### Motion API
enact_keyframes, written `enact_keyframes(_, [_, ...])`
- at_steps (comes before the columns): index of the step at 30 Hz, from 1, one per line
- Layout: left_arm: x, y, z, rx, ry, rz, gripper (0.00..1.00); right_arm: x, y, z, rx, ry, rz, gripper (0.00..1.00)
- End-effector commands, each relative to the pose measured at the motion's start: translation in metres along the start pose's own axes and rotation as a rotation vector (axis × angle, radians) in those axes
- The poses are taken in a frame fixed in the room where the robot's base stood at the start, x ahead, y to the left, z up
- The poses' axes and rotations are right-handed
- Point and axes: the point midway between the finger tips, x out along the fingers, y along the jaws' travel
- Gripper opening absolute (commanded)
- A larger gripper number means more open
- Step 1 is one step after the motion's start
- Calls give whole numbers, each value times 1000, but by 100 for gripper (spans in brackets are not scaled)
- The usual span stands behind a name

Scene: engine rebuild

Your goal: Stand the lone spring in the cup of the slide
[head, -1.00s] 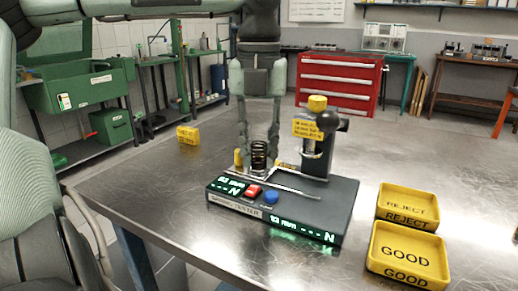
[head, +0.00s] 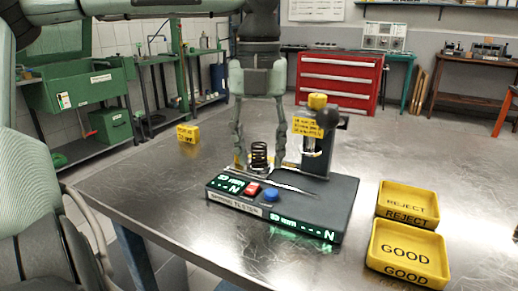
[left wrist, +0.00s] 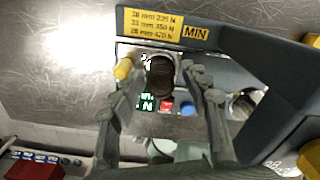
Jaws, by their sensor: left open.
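The lone spring (head: 259,156), a dark coil, stands upright at the back left of the spring tester (head: 300,205). It also shows end-on in the left wrist view (left wrist: 160,76). My left gripper (head: 260,162) reaches down from above, open, with one finger on each side of the spring and a gap to both. In the left wrist view my left gripper (left wrist: 164,80) frames the spring without gripping it. The cup of the slide is hidden under the spring, so I cannot tell exactly how its foot sits. My right gripper is not in view.
The tester's post with a yellow label (head: 306,127) rises close to the right of the gripper. Yellow REJECT (head: 408,222) and GOOD (head: 408,282) trays stand at the front right. A small yellow block (head: 188,134) lies behind left. The metal table between is mostly clear.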

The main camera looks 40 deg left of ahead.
Motion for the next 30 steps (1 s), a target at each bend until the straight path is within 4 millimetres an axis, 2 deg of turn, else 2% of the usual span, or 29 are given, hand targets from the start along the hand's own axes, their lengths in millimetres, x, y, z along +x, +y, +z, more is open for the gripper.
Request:
enact_keyframes(5, [-14, 0, 2, -2, -7, 0, 48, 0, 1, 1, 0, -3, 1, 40])
enact_keyframes(15, [-83, 0, 1, -2, -7, 0, 48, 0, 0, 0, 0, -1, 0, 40])
enact_keyframes(19, [-104, 0, 1, -2, -5, 0, 48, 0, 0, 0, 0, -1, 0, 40])
enact_keyframes(24, [-118, 0, 0, -1, -2, 0, 48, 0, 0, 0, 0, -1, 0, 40])
enact_keyframes(30, [-120, 0, 0, 1, 0, 0, 48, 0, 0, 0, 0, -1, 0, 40])
